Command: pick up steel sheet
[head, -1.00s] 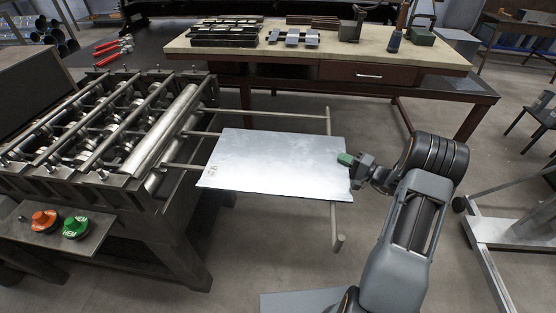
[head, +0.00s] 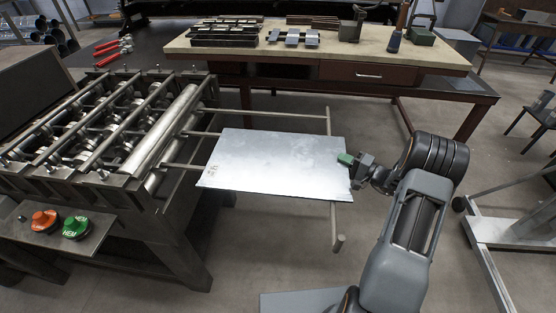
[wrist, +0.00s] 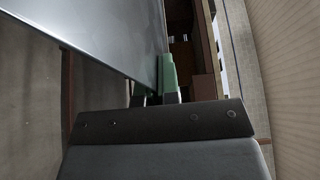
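The steel sheet (head: 270,165) is a flat, shiny grey rectangle lying over the support rods beside the roll forming machine. My gripper (head: 345,159) is at the sheet's right edge, with its green fingertips at that edge. In the wrist view the sheet (wrist: 115,35) runs in from the upper left, and its edge passes between the green fingers (wrist: 158,82). The fingers are close together and look shut on the sheet. The finger behind the sheet is mostly hidden.
The roll forming machine (head: 105,130) stands left, with orange (head: 45,219) and green (head: 76,227) buttons on its front plate. Support rods (head: 336,225) extend under the sheet. A workbench (head: 320,55) with tools stands behind. A metal stand (head: 500,235) is at right.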

